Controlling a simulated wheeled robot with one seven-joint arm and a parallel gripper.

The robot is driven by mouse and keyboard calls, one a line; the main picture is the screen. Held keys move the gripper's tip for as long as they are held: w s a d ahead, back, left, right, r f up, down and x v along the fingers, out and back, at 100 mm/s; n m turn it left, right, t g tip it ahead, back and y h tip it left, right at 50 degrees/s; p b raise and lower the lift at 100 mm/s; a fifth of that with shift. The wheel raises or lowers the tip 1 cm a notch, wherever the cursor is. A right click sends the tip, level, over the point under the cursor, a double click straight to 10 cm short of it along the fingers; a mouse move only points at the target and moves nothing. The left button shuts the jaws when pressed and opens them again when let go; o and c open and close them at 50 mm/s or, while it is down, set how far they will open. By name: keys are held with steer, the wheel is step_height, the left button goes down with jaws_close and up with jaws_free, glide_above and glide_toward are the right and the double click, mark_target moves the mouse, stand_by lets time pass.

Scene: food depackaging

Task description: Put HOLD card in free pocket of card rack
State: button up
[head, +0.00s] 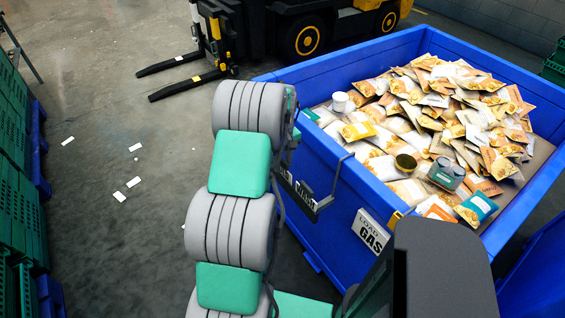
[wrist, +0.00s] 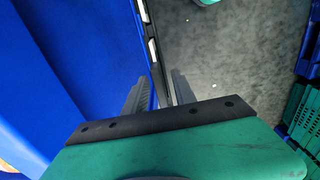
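A dark card rack (head: 300,192) hangs by wire hooks on the near left wall of the blue bin. Pale lettering shows on it, too small to read surely, and my arm hides part of it. In the head view my gripper is hidden behind my arm. In the wrist view my gripper (wrist: 160,88) shows two grey fingers with a gap between them. A thin dark strip (wrist: 157,60) with white pieces along it runs through that gap; I cannot tell whether it is touched or only lies beyond. I cannot make out the HOLD card or a free pocket.
The blue bin (head: 330,165) is full of food pouches, with a white sign (head: 371,233) on its side. A forklift (head: 300,35) stands behind. Green crates (head: 20,160) line the left. White cards (head: 126,188) lie scattered on open floor.

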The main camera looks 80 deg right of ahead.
step_height(320, 180, up, 13)
steer(key=w+a+r+n, duration=0.1)
steer(key=w+a+r, duration=0.1)
steer(key=w+a, duration=0.45)
steer(key=w+a+r+n, duration=0.1)
steer(key=w+a+r, duration=0.15)
steer(key=w, duration=0.65)
steer(key=w+a+r+n+t+h, duration=0.1)
steer(key=w+a, duration=0.4)
steer(key=a, duration=0.4)
steer(key=w+a+r+n, duration=0.1)
steer(key=w+a, duration=0.4)
steer(key=a, duration=0.3)
steer(key=s+a+f+n+t, duration=0.1)
steer(key=a+n, duration=0.1)
steer(key=a, duration=1.2)
steer(key=s+a+f+n+t+y, duration=0.1)
steer(key=a+n, duration=0.1)
steer(key=a, duration=1.1)
steer(key=shift+s+a+b, duration=0.4)
